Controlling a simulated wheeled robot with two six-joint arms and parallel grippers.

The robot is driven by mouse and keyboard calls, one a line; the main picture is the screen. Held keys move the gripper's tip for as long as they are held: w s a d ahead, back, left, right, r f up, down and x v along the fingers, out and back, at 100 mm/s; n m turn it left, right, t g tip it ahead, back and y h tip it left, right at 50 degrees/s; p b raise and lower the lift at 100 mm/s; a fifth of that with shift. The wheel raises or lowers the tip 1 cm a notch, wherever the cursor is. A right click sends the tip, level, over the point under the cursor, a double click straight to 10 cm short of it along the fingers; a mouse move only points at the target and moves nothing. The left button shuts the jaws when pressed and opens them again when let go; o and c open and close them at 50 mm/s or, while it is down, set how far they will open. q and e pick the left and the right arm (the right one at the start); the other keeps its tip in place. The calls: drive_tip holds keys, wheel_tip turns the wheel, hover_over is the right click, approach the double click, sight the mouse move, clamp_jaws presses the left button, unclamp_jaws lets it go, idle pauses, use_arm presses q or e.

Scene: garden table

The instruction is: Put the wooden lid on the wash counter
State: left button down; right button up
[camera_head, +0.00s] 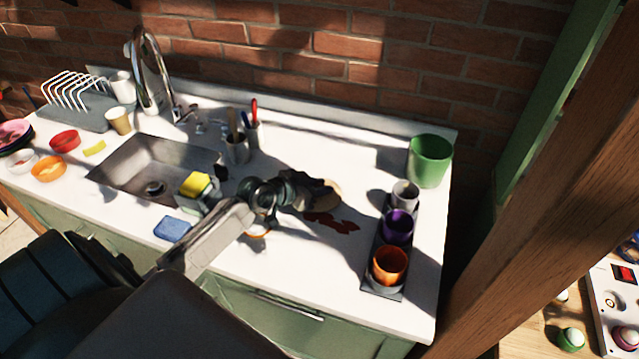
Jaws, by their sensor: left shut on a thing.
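The wooden lid (332,190) is a pale tan disc over the middle of the white wash counter (300,150), partly hidden behind my left gripper (312,193). My left arm comes in from the lower left, across the counter's front edge. Its dark gripper is shut on the lid. I cannot tell whether the lid touches the counter. My right gripper is not in view.
A red-brown patch (330,222) lies just in front of the lid. A dark tray (384,290) with several cups and a green pot (430,160) stand to the right. The sink (150,170), a utensil cup (237,148) and a blue sponge (172,229) are to the left.

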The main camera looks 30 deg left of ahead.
use_arm(q)
drive_tip(key=shift+f, duration=0.1)
drive_tip(key=c, duration=1.2)
unclamp_jaws()
drive_tip(key=shift+c, duration=0.2)
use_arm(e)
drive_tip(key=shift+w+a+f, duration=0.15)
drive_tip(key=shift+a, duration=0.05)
use_arm(q)
drive_tip(key=b+v, duration=0.1)
drive_tip(key=v, duration=0.5)
drive_tip(key=shift+s, duration=0.15)
drive_tip(key=p+v, duration=0.1)
drive_tip(key=v, duration=0.3)
drive_tip(key=shift+a+r, duration=0.1)
drive_tip(key=shift+r, duration=0.1)
drive_tip(key=shift+p+v, duration=0.65)
drive_tip(key=shift+v, duration=0.2)
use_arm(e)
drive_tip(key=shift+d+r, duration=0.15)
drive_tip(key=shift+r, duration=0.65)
